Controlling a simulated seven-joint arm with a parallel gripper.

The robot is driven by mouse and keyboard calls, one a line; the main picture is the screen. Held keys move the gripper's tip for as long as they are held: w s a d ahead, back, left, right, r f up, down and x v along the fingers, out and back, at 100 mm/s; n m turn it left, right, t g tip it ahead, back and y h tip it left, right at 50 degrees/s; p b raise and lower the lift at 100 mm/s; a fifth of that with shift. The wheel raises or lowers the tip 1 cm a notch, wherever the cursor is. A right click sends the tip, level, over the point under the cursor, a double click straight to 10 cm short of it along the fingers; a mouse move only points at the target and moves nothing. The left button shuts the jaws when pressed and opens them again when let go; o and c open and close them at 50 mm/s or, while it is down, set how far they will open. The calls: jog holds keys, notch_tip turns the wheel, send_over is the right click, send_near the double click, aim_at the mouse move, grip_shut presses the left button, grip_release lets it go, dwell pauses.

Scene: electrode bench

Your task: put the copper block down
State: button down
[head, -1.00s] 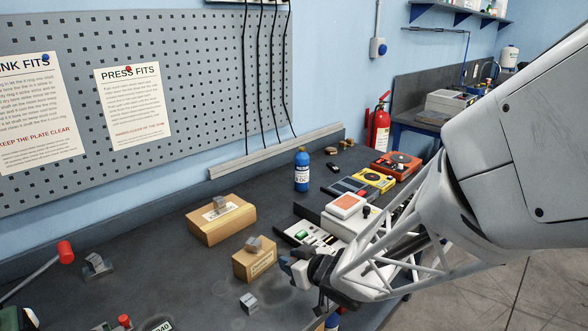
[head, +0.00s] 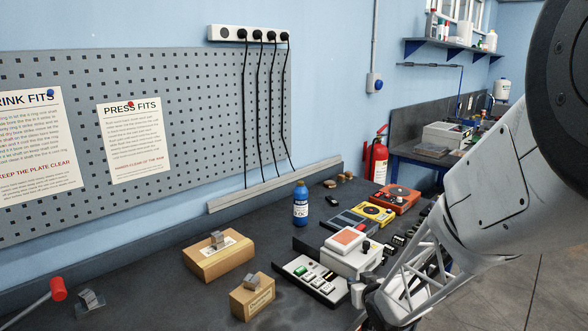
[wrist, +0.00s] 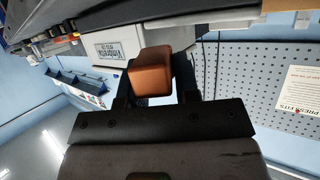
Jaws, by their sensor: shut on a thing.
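The copper block (wrist: 152,72) is between the fingers of my gripper (wrist: 154,84) in the wrist view, and the gripper is shut on it. Its orange-brown front face is plain to see; its far side is hidden. In the head view my gripper (head: 358,294) is at the lower right, beside the white control box, and partly cut off by the bottom edge. I cannot make out the copper block in the head view. Whether the block touches any surface cannot be told.
Two wooden stands, one behind (head: 216,257) and one in front (head: 252,299), bear grey metal pieces. A blue bottle (head: 300,204), white control box (head: 348,256), yellow device (head: 373,214) and red device (head: 397,198) stand rightward.

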jog(key=w+d+f+m+h, duration=0.1)
jog(key=d+f+m+h, duration=0.4)
jog(key=d, duration=0.7)
jog(key=w+d+f+m+h, duration=0.1)
jog(key=w+d+f+h, duration=0.1)
jog(key=d+f, duration=0.75)
jog(key=w+a+f+n+y, duration=0.1)
jog(key=w+a+f, duration=0.2)
jog(key=f, duration=0.5)
jog(key=w+a+f+n+y, duration=0.1)
jog(key=w+a+f, duration=0.3)
jog(key=a+f, duration=0.2)
jog(key=w+a+f+n+y, duration=0.1)
jog(key=w+a+f, duration=0.3)
jog(key=f, duration=0.5)
jog(key=shift+a+f+t+y, duration=0.3)
jog(key=shift+a+y, duration=0.1)
jog(key=shift+a, duration=0.1)
jog(key=shift+w+r, duration=0.1)
dwell(0.4)
